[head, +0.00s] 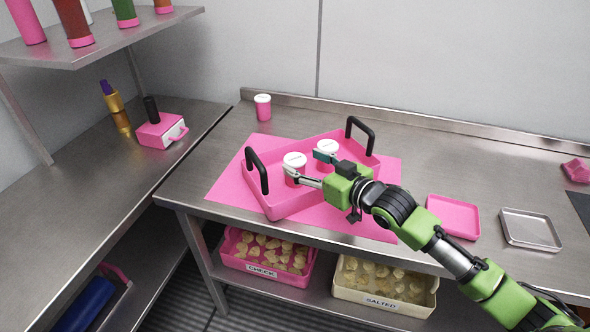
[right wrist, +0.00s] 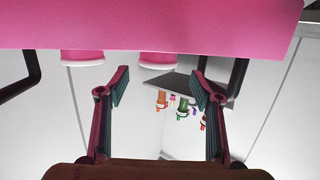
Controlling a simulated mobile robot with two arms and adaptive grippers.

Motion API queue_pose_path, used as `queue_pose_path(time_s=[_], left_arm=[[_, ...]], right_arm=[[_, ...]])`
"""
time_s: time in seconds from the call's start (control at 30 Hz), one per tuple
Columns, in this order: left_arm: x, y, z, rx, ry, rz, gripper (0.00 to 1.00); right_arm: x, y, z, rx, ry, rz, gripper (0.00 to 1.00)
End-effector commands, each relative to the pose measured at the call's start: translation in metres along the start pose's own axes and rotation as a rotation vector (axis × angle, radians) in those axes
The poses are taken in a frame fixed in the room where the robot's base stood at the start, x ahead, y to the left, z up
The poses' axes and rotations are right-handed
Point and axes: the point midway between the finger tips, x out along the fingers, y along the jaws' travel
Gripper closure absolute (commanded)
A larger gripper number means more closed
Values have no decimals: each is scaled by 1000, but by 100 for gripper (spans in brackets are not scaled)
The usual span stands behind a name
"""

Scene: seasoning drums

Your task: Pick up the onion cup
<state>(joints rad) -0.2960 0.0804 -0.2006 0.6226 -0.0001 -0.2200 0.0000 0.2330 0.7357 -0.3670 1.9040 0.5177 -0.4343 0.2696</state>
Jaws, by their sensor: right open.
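Two pink cups with white lids stand in a pink tray; the left cup (head: 294,160) and the right cup (head: 327,147) show their tops. A third such cup (head: 263,107) stands behind the tray on the counter. I cannot read which is the onion cup. My right gripper (head: 305,166) is open over the tray, its fingers reaching in near the two cups. In the right wrist view, which is upside down, the open fingers (right wrist: 160,86) have nothing between them; one cup (right wrist: 158,58) lines up with their gap, another (right wrist: 82,56) lies to the left. My left gripper is not in view.
The tray (head: 290,205) has black upright handles (head: 256,170) at both ends and sits on a pink mat (head: 228,185). A small pink tray (head: 453,216) and a metal tray (head: 531,229) lie to the right. Bins of pieces (head: 262,270) stand on the lower shelf.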

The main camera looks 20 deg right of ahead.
Motion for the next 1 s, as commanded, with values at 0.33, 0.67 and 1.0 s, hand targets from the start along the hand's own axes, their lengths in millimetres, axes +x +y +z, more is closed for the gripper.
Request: queue_pose_path(time_s=[0.33, 0.67, 1.0], left_arm=[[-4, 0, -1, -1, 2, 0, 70], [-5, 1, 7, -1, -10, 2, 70], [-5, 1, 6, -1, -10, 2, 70]], right_arm=[[37, 4, 14, 2, 1, 1, 40], [52, 3, 16, 0, -1, 1, 40], [52, 3, 16, 0, -1, 1, 84]])
